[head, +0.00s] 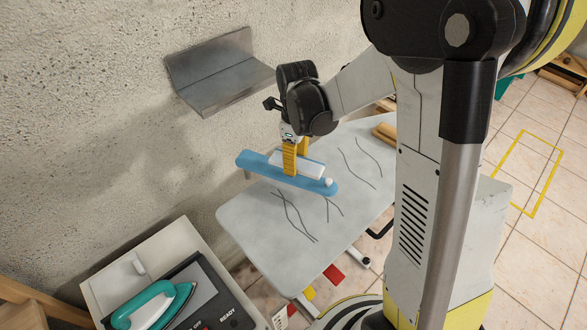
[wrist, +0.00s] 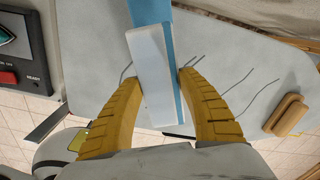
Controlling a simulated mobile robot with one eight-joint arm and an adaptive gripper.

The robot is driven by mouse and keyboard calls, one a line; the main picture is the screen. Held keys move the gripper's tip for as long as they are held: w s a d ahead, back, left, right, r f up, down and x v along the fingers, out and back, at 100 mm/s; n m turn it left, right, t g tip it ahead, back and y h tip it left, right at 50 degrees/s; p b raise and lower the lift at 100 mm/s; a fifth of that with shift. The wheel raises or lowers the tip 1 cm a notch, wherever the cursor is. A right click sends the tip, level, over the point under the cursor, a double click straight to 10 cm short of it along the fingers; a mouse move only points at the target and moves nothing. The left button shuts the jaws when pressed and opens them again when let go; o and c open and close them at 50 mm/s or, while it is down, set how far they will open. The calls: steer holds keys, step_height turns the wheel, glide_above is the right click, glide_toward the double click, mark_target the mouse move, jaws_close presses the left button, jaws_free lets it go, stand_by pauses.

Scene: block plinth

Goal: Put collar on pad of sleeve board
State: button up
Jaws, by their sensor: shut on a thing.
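The collar (head: 284,157) is a flat white strip. My gripper (head: 290,170), with yellow fingers, is shut on it over the blue sleeve board. In the wrist view the collar (wrist: 154,75) lies lengthwise between the two fingertips (wrist: 158,80). The sleeve board (head: 258,167) is long and blue, with a small white round piece at its near right end; its blue top is the pad. In the wrist view the blue pad (wrist: 148,10) shows beyond and to the right of the collar. I cannot tell whether the collar touches the pad, as the fingers hide the contact.
A grey ironing board (head: 262,225) with dark wavy lines lies below. A wooden block (wrist: 287,115) sits at its far right. A teal iron (head: 155,305) stands on a station at lower left. A metal shelf (head: 222,75) juts from the wall behind my gripper.

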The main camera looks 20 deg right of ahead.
steer(key=shift+w+a+f, duration=0.1)
steer(key=shift+w+f, duration=0.15)
steer(key=shift+f+b, duration=0.7)
steer(key=shift+f, duration=1.2)
steer(key=shift+f, duration=0.2)
steer(key=o, duration=1.2)
steer(key=shift+r, duration=0.1)
